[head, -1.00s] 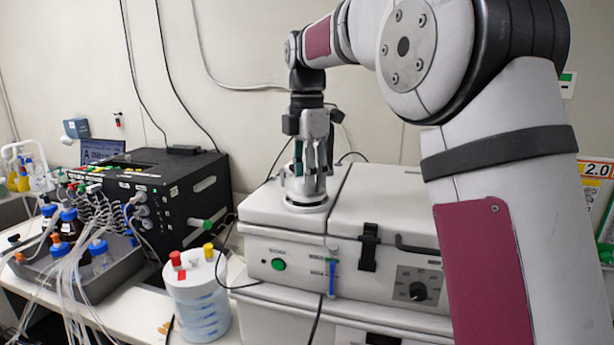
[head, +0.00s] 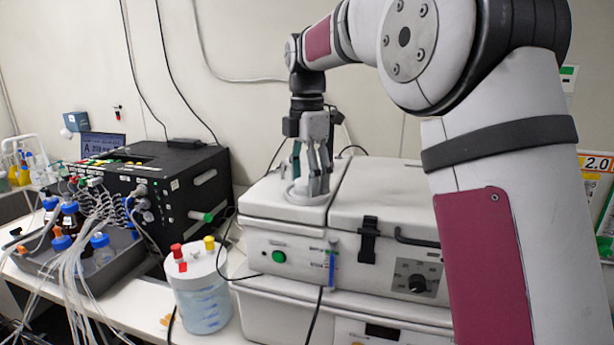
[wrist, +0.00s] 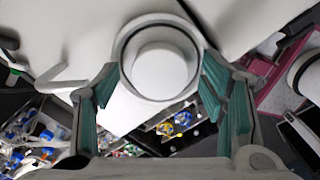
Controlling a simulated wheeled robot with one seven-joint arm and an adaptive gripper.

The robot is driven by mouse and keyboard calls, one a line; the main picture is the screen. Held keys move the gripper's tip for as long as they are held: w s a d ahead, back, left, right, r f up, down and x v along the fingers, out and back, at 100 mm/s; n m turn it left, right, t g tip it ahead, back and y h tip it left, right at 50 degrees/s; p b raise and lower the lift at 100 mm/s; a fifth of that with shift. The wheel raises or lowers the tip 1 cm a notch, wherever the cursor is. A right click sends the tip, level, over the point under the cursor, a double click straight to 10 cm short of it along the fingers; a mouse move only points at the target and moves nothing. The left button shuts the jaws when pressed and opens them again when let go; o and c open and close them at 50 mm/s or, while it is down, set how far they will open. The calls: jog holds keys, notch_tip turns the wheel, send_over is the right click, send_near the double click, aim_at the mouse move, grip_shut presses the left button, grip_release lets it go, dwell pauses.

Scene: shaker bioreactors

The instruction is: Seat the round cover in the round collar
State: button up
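The round collar (head: 290,197) stands on the left part of the white shaker's top. In the wrist view the collar (wrist: 121,62) shows as a grey ring. The round cover (wrist: 162,70) shows inside that ring as a pale round piece, with a dark narrow band around it. I cannot tell whether it sits fully down. My gripper (head: 313,190) points down over the collar. In the wrist view the teal-padded fingers of my gripper (wrist: 160,75) are spread to the left and right of the cover, with a gap between them. The fingers partly hide the cover in the head view.
The shaker's lidded right part (head: 385,195) lies beside the collar. A black control box (head: 165,200) stands to the left. A white-lidded vessel (head: 203,300) stands in front, and a tray of tubed bottles (head: 100,280) is at far left. Cables hang along the wall.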

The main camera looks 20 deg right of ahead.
aim_at(307, 181)
jog(key=shift+r, duration=0.1)
notch_tip(307, 181, up, 12)
dwell(0.7)
